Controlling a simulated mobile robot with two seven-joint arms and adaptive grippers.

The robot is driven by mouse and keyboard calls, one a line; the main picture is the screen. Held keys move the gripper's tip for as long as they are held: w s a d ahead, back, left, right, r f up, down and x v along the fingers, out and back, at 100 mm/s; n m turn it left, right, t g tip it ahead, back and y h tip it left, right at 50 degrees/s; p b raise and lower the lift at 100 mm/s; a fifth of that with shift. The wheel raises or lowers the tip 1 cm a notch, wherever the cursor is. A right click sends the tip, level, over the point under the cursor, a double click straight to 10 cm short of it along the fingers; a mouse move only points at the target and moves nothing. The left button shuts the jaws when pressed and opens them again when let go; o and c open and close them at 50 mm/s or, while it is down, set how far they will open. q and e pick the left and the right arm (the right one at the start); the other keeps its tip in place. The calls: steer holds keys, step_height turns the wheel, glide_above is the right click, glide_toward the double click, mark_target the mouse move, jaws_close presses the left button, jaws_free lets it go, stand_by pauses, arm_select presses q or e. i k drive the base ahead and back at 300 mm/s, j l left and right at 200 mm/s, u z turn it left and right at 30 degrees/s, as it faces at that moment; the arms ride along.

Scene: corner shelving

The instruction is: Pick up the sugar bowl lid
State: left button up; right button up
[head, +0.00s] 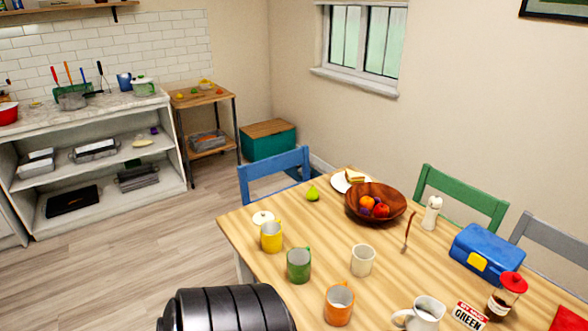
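A small white round lid (263,218) with a small knob lies near the left edge of the wooden table (325,205), just behind a yellow mug (271,237). It looks like the sugar bowl lid. A white handleless cup (362,260) stands open near the table's middle; I cannot tell whether it is the sugar bowl. Neither of my grippers is in view. A dark ribbed part of my own arm shows at the bottom, in front of the table's near left side.
A blue chair (273,175) stands by the far left edge. The left floor is clear.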

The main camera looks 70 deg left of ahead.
mark_target(259, 218)
steer(key=k+j+u, duration=0.1)
steer(key=j, duration=0.5)
steer(key=k+j+u, duration=0.1)
steer(key=j, duration=0.55)
steer(key=k+j+u, duration=0.1)
steer(key=j, duration=0.55)
